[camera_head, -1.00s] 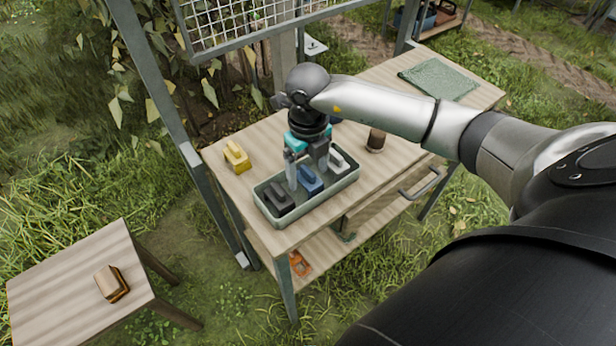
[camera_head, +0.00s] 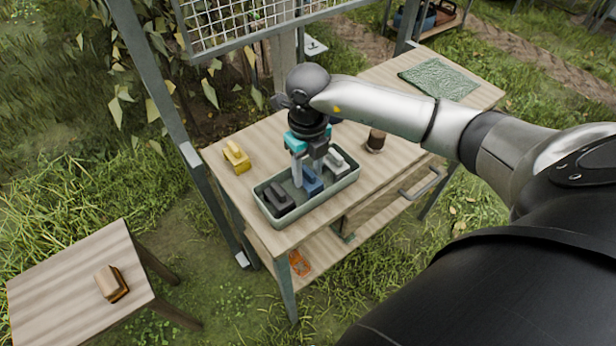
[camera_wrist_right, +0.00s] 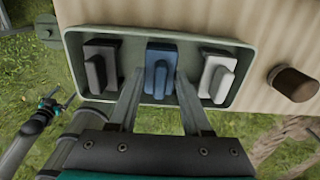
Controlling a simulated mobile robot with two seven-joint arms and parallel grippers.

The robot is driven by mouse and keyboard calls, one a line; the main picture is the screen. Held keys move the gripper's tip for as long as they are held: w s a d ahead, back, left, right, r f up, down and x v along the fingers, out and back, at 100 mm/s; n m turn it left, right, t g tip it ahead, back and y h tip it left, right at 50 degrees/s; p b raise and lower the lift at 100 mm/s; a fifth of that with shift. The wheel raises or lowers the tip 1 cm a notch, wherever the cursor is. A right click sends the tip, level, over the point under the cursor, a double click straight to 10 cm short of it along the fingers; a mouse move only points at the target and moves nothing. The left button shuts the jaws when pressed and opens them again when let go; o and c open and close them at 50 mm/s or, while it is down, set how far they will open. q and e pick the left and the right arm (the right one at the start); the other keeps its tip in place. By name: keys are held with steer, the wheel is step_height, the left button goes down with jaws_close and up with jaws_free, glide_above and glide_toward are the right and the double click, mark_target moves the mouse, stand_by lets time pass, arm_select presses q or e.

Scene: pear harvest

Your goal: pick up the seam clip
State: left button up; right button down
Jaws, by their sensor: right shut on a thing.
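A green-grey tray (camera_head: 268,208) on the wooden bench holds three clip-like blocks in a row: a dark grey one (camera_head: 279,198), a blue one (camera_head: 313,184) in the middle and a white-grey one (camera_head: 337,163). I cannot tell by name which is the seam clip. My right gripper (camera_head: 304,181) points down into the tray and is shut on the blue block. In the right wrist view, its fingers (camera_wrist_right: 160,82) stand on both sides of the blue block (camera_wrist_right: 161,56). The block still appears to be in the tray.
A yellow block (camera_head: 237,158) lies on the bench left of the tray, and a brown cylinder (camera_head: 376,140) stands to the right. A green mat (camera_head: 438,79) lies at the far right end. A small side table (camera_head: 75,285) holds a tan-brown block (camera_head: 112,284).

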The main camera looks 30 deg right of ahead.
mark_target(308, 171)
steer(key=shift+r, duration=0.1)
step_height(308, 171, up, 20)
steer(key=p, duration=0.2)
stand_by(0.3)
